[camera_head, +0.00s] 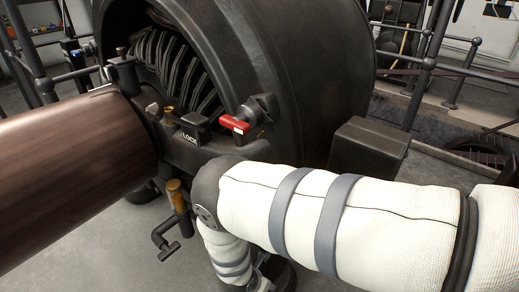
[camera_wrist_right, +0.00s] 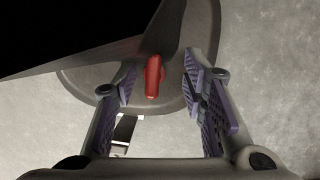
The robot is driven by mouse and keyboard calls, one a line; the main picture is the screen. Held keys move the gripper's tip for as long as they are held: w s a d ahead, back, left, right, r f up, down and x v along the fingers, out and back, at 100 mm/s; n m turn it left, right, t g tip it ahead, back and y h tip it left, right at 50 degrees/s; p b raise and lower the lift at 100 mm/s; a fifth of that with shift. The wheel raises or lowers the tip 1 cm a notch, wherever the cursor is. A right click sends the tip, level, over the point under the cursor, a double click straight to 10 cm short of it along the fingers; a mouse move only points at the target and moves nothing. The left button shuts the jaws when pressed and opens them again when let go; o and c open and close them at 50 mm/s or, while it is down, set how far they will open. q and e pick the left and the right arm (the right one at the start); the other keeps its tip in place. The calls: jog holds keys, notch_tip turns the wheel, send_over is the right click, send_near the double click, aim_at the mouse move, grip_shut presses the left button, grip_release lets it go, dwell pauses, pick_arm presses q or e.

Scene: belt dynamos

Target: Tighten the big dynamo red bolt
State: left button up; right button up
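The big dark dynamo (camera_head: 300,75) fills the middle of the head view. A red bolt handle (camera_head: 235,124) sticks out of its front, right of a block marked LOCK (camera_head: 190,137). My right arm, in a white sleeve, crosses below it and bends down; its gripper is hidden there. In the right wrist view my right gripper (camera_wrist_right: 160,77) is open, with its fingers apart. A red handle (camera_wrist_right: 153,76) on a round dark part shows between the fingertips, apparently untouched. I cannot tell whether it is the same red bolt. My left gripper is in neither view.
A thick brown shaft (camera_head: 70,160) runs into the dynamo from the left. A crank with a brass part (camera_head: 174,195) hangs under it. A dark box (camera_head: 368,148) juts out at right. Railings (camera_head: 425,75) stand behind. Grey floor (camera_head: 110,250) is free at lower left.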

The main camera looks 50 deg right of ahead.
jog(key=shift+w, duration=0.1)
jog(key=shift+a+r, duration=0.15)
jog(key=shift+r, duration=0.15)
jog(key=s+a, duration=0.2)
jog(key=a, duration=1)
jog(key=shift+s+r, duration=0.25)
jog(key=shift+s, duration=0.05)
jog(key=shift+c, duration=0.5)
